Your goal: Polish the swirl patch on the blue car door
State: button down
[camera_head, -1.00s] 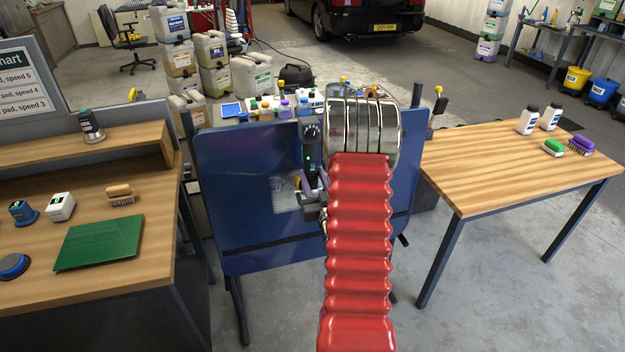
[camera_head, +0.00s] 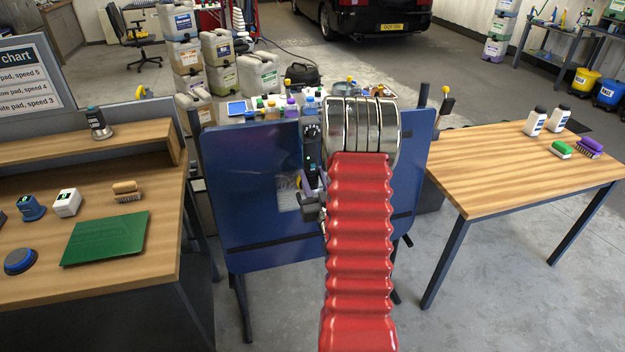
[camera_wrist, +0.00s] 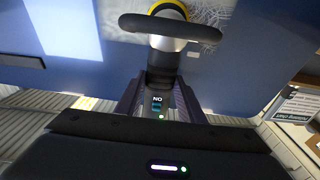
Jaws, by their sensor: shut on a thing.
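The blue car door (camera_head: 250,225) stands upright on a dark stand in front of me. Its pale swirl patch (camera_head: 288,197) shows just left of my gripper (camera_head: 313,190). In the wrist view the whitish, scratched patch (camera_wrist: 212,14) is at the top, partly hidden by the polisher. My gripper (camera_wrist: 158,98) is shut on the polisher (camera_wrist: 165,45), which has a black bar handle, a silver head and a yellow ring. The polisher head overlaps the patch in the wrist view. I cannot tell whether the pad touches the door.
A left bench (camera_head: 200,215) holds a green mat (camera_head: 106,238), a brush (camera_head: 128,192) and blue and white units. A right table (camera_head: 500,175) holds white bottles and two brushes. A chart board (camera_head: 35,75) stands far left. Bottles line a surface behind the door.

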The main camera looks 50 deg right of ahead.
jog(key=shift+w+a+r, duration=0.1)
jog(key=shift+w+a, duration=0.4)
jog(key=shift+a, duration=0.4)
jog(key=shift+w+a, duration=0.2)
jog(key=shift+a, duration=0.1)
jog(key=shift+w+a, duration=0.2)
jog(key=shift+a, duration=0.05)
jog(key=shift+w+a, duration=0.15)
jog(key=shift+a, duration=0.1)
jog(key=shift+w+a, duration=0.1)
jog(key=shift+a, duration=0.05)
dwell(0.6)
jog(key=shift+w+a, duration=0.15)
jog(key=shift+a, duration=0.15)
jog(key=shift+w+a, duration=0.35)
jog(key=shift+a, duration=0.35)
jog(key=shift+w+a, duration=0.2)
jog(key=shift+a, duration=0.05)
jog(key=shift+w+a, duration=0.2)
jog(key=shift+a, duration=0.1)
